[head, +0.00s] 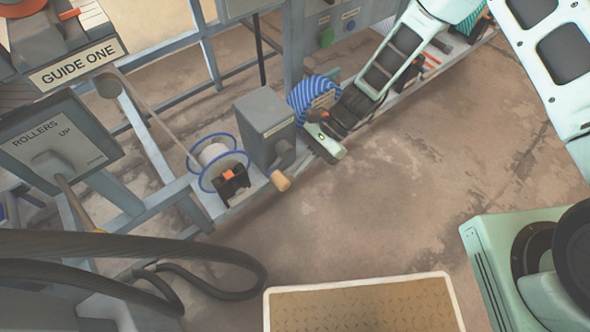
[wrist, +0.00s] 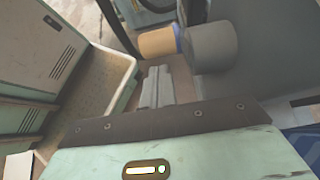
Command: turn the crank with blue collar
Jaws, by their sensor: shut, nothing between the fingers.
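The crank stands out from a grey box (head: 264,127) on the frame's lower rail, with a tan handle (head: 280,181) at its end. In the wrist view, the tan handle (wrist: 158,42) and a grey cylinder (wrist: 211,47) sit side by side, with a thin blue collar (wrist: 180,40) between them. The collar is not clear in the head view. My gripper (head: 323,143) is just right of the box and crank. Its fingers (wrist: 157,82) are shut and empty, pointing toward the handle, apart from it as far as I can tell.
A blue-rimmed reel (head: 217,162) is left of the grey box. A blue-striped wheel (head: 314,98) is close behind my gripper. A pale-edged mat (head: 362,306) lies in front; floor between is clear.

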